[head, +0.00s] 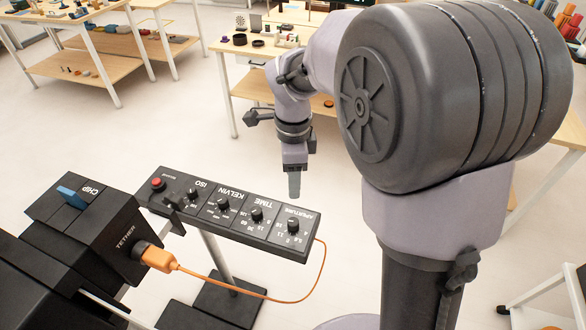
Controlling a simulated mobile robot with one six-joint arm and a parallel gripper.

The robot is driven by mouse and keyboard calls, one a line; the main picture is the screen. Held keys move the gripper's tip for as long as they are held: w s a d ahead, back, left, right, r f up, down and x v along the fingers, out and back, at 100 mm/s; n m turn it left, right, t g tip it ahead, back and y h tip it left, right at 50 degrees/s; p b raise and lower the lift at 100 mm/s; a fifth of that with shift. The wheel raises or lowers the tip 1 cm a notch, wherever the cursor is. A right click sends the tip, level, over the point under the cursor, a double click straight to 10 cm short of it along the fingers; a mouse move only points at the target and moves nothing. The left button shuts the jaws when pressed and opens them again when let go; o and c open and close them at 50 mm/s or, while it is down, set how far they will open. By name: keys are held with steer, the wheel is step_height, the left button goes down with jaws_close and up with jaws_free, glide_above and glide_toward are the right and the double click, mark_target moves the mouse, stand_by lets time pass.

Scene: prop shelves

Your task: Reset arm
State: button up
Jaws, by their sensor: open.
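My gripper (295,186) points down at the end of my bent arm, in the middle of the head view. The black control panel (262,232) carries a red button (158,183) and several knobs labelled ISO, KELVIN, TIME and APERTURE.
A black box (95,235) marked CHIP and TETHER stands at the lower left, with a blue piece (72,197) in its top. An orange plug (158,258) sits in its side, its cable looping beneath the panel. Tables (95,60) stand behind. Pale floor lies open between.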

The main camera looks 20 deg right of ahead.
stand_by(0.4)
steer(key=s+a+r+n+t+y+b, duration=0.1)
steer(key=s+a+r+n+t, duration=0.1)
steer(key=s+n, duration=0.6)
steer(key=s+a+r+n+t+y+b, duration=0.1)
steer(key=s+r+n+t, duration=0.2)
steer(key=s+r+n, duration=0.2)
steer(key=s+n, duration=0.3)
steer(key=s, duration=0.3)
steer(key=shift+a+r+t, duration=0.35)
steer(key=shift+a+t, duration=0.05)
stand_by(0.6)
